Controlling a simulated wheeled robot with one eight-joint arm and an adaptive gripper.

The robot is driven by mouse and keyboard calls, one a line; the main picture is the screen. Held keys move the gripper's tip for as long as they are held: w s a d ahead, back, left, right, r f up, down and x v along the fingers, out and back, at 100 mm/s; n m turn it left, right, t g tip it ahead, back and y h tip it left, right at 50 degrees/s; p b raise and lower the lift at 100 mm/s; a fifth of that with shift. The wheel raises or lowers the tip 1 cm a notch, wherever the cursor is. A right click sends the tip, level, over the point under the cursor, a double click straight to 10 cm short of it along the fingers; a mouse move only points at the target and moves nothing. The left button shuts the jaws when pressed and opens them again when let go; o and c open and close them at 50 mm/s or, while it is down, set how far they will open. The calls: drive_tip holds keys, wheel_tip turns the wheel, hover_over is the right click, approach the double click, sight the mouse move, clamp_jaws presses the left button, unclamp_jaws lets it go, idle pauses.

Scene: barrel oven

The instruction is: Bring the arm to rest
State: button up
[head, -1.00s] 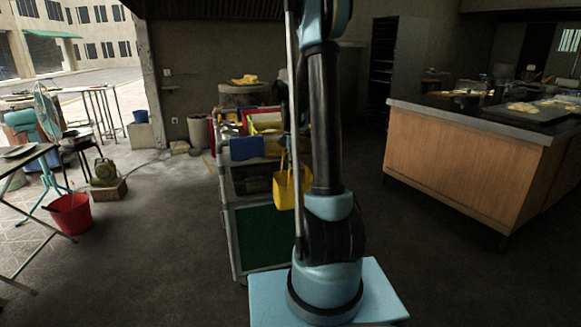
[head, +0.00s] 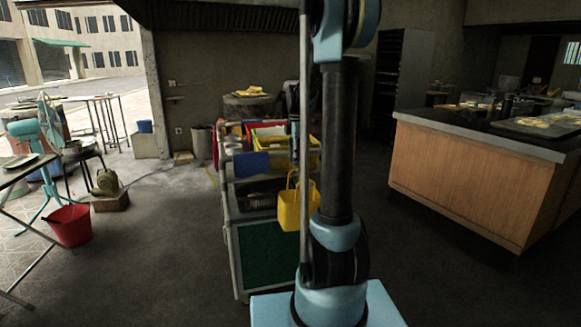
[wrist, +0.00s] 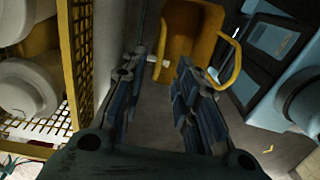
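My arm stands upright in the middle of the head view and hides part of the scene behind it. My gripper (wrist: 157,78) shows in the wrist view with its two dark fingers apart and nothing between them. In the head view my gripper is mostly hidden behind the arm, above the cart's right side. A yellow bag with handles (head: 290,210) hangs on the cart's right side. In the wrist view the yellow bag (wrist: 190,35) lies below and beyond the fingertips, apart from them.
A cart (head: 236,255) with bins stands just ahead, close to my arm. A yellow mesh basket (wrist: 77,50) is left of the gripper. A wooden counter (head: 470,180) stands right. A red bucket (head: 69,225) and tables are left. Floor between cart and bucket is clear.

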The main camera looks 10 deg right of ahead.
drive_tip(key=s+a+r+m+t, duration=0.1)
drive_tip(key=s+m+t, duration=0.6)
drive_tip(key=s+m, duration=1.3)
drive_tip(key=s+f+g, duration=0.2)
drive_tip(key=s+f, duration=0.3)
drive_tip(key=s, duration=0.3)
drive_tip(key=s+f+n+g, duration=0.1)
drive_tip(key=s+f+g, duration=0.1)
drive_tip(key=s+f, duration=0.4)
drive_tip(key=shift+s+a+g, duration=0.15)
drive_tip(key=shift+s+g, duration=0.15)
drive_tip(key=shift+s, duration=0.65)
drive_tip(key=shift+w+f, duration=0.15)
drive_tip(key=shift+w, duration=0.35)
